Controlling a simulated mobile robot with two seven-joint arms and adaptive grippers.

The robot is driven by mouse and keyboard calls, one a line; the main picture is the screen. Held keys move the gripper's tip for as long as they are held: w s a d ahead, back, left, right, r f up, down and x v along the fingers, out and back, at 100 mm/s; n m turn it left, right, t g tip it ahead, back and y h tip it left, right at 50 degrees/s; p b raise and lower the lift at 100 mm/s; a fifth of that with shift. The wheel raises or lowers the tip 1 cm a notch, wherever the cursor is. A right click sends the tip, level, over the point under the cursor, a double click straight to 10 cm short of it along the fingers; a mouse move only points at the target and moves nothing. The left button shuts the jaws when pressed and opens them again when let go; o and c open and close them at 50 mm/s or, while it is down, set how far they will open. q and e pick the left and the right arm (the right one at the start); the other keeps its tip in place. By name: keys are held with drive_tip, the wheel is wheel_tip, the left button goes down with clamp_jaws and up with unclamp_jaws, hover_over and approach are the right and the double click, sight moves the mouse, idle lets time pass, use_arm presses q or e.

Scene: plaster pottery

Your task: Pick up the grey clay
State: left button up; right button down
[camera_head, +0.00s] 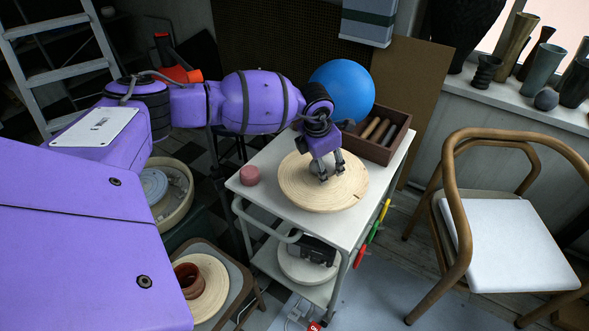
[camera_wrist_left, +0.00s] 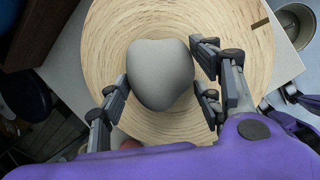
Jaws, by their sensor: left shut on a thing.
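The grey clay (camera_wrist_left: 160,73) is a smooth, rounded lump in the middle of the left wrist view. It is over the round, pale wooden board (camera_head: 295,190), and I cannot tell whether it still touches it. My left gripper (camera_head: 331,172) points down over the board, with its dark fingers on opposite sides of the clay, shut on it. In the head view the fingers hide most of the clay.
The board lies on a white cart (camera_head: 268,207). A wooden chair (camera_head: 462,210) is to the right.

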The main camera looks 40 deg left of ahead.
use_arm(q)
drive_tip(key=shift+w+r, duration=0.2)
clamp_jaws()
